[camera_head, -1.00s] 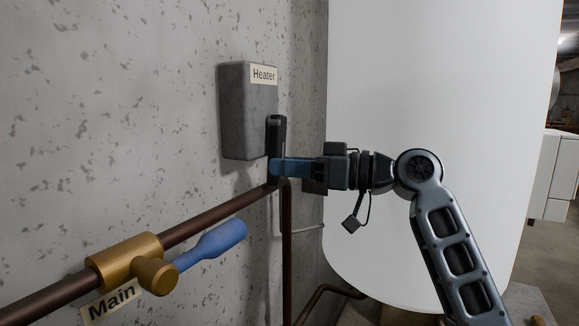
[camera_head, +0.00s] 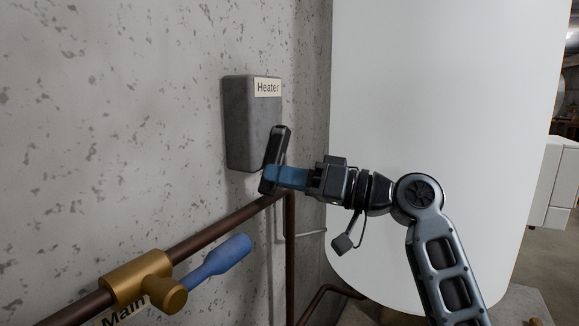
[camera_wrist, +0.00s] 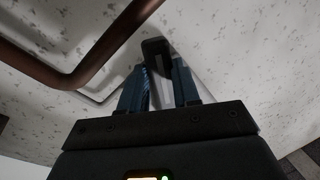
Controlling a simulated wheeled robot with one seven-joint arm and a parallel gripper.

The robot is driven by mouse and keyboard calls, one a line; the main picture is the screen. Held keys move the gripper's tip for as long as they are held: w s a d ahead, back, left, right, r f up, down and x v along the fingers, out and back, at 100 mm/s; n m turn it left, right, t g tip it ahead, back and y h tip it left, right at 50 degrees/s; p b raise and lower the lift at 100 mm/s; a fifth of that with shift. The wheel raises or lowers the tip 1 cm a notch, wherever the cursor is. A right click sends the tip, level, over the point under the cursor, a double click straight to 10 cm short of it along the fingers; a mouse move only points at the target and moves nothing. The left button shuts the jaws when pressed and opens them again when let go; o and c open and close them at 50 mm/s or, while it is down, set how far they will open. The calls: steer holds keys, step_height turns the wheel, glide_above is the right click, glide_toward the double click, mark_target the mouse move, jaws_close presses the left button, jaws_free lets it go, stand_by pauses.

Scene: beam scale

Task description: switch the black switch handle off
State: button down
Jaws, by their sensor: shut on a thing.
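The black switch handle (camera_head: 277,152) sits on the right side of the grey box (camera_head: 245,125) labelled "Heater" on the wall. It is tilted, with its lower end out to the left and its top to the right. My gripper (camera_head: 272,178) has its blue fingers shut on the lower part of the handle, coming from the right. In the wrist view the handle (camera_wrist: 156,50) shows dark at the far end, between the tips of my gripper (camera_wrist: 158,68).
A brown pipe (camera_head: 225,224) runs along the wall below the box, with a brass valve (camera_head: 138,282) labelled "Main" and its blue lever (camera_head: 217,260). A large white tank (camera_head: 430,110) stands right of the box, behind my arm.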

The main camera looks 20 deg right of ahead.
steer(key=m+p, duration=0.1)
steer(key=a+r+m+p, duration=0.1)
steer(key=s+m+p, duration=0.1)
steer(key=m, duration=0.1)
steer(key=shift+s+a+r+t, duration=0.1)
steer(key=shift+a+r+t, duration=0.2)
steer(key=shift+r+t, duration=0.1)
steer(key=shift+s+a+r+m+t+p, duration=0.15)
steer(key=shift+a+r+m+t+p, duration=0.1)
steer(key=shift+m+p, duration=0.6)
steer(key=shift+s+a+r+m+t+p, duration=0.15)
steer(key=shift+r+m+t+p, duration=0.1)
steer(key=shift+m+p, duration=0.55)
steer(key=c, duration=0.8)
jaws_free()
steer(key=b+v, duration=0.2)
steer(key=v, duration=0.5)
steer(key=shift+s+d, duration=0.25)
steer(key=shift+s, duration=0.05)
